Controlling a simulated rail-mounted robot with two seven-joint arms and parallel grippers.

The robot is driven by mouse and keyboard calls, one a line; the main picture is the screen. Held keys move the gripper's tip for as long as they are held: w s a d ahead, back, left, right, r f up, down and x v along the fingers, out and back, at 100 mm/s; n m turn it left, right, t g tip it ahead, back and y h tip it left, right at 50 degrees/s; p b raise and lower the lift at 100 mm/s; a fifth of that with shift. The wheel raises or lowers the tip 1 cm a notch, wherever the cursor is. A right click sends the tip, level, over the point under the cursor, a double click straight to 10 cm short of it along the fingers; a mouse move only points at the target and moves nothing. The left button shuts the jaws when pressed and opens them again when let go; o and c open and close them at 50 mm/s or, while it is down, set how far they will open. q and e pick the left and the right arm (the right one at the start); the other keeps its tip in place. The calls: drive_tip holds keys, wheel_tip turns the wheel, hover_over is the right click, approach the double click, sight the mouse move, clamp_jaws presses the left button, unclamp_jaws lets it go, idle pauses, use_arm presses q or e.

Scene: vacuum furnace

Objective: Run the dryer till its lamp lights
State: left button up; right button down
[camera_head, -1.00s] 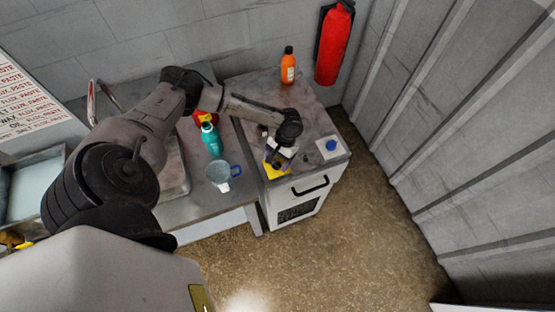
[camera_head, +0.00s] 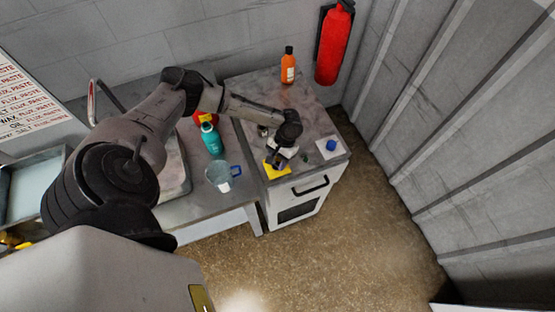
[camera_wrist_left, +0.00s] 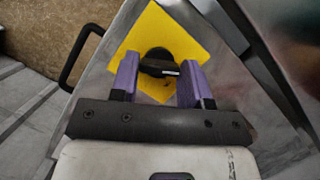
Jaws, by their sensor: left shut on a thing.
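The dryer appears to be the white cabinet (camera_head: 297,195) with a black handle and a dark front window. On its grey top is a yellow square plate (camera_head: 270,169) near the front edge. In the left wrist view, the yellow plate (camera_wrist_left: 180,38) carries a black knob (camera_wrist_left: 158,65) with a pale mark. My left gripper (camera_wrist_left: 159,82) has purple fingers on either side of this knob and is shut on it. In the head view, my left gripper (camera_head: 279,160) covers the knob. A small dark green spot (camera_head: 304,157) lies right of the gripper; I cannot tell whether it is the lamp or lit.
A blue knob (camera_head: 331,145) on a white plate is at the top's right. An orange bottle (camera_head: 289,65) stands at the back. A teal bottle (camera_head: 211,138) and a clear jug (camera_head: 219,177) stand on the bench at left. A red extinguisher (camera_head: 334,44) hangs on the wall.

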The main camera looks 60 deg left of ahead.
use_arm(q)
drive_tip(key=shift+d+r+m+y+p, duration=0.1)
drive_tip(key=shift+r+m+y+p, duration=0.25)
drive_tip(key=shift+m+p, duration=0.65)
drive_tip(key=shift+d+f+m+y+p, duration=0.1)
drive_tip(key=shift+m+y+p, duration=0.45)
drive_tip(key=shift+m+p, duration=0.7)
drive_tip(key=m+y+p, duration=0.1)
drive_tip(key=m+p, duration=0.2)
drive_tip(key=m, duration=0.1)
drive_tip(key=shift+y, duration=0.3)
drive_tip(key=shift+d+f+m+t+y+p, duration=0.2)
drive_tip(key=shift+m+p, duration=0.25)
drive_tip(key=shift+m, duration=0.4)
drive_tip(key=shift+a+r+m+t+y+p, duration=0.1)
drive_tip(key=shift+m+y+p, duration=0.25)
drive_tip(key=shift+m, duration=0.45)
drive_tip(key=shift+f, duration=0.1)
drive_tip(key=o, duration=0.9)
